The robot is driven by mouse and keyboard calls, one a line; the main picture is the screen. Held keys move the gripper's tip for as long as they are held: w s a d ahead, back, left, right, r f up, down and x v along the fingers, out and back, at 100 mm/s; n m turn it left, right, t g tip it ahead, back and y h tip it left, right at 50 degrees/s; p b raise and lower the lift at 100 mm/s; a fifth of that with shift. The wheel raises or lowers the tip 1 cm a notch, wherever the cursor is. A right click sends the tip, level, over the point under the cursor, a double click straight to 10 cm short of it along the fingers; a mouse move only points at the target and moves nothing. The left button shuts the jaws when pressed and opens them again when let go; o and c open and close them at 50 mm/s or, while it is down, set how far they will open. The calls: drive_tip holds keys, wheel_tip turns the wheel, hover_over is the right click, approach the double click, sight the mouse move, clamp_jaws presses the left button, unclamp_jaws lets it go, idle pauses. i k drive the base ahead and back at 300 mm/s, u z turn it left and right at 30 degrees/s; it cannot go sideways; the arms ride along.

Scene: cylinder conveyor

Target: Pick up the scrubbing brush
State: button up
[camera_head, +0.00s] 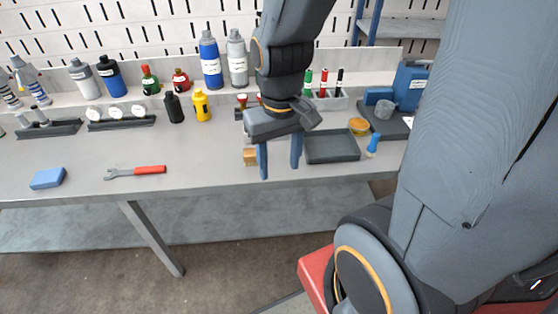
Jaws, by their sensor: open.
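My gripper (280,166) hangs over the workbench near its front edge, with two blue fingers pointing down. The fingers are apart and nothing shows between them. A small tan block (249,156) sits on the bench just left of the left finger, partly hidden by it. It may be the scrubbing brush, but it is too small and covered to be sure. I cannot tell whether the finger touches it.
A dark tray (332,147) lies just right of my gripper. A red-handled wrench (137,172) and a blue block (48,178) lie on the left. Several bottles line the back, including a yellow one (201,104). The bench front between wrench and gripper is clear.

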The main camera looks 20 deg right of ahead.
sight(249, 155)
drive_tip(key=u, duration=1.95)
drive_tip(key=i, duration=1.1)
drive_tip(key=z, duration=3.15)
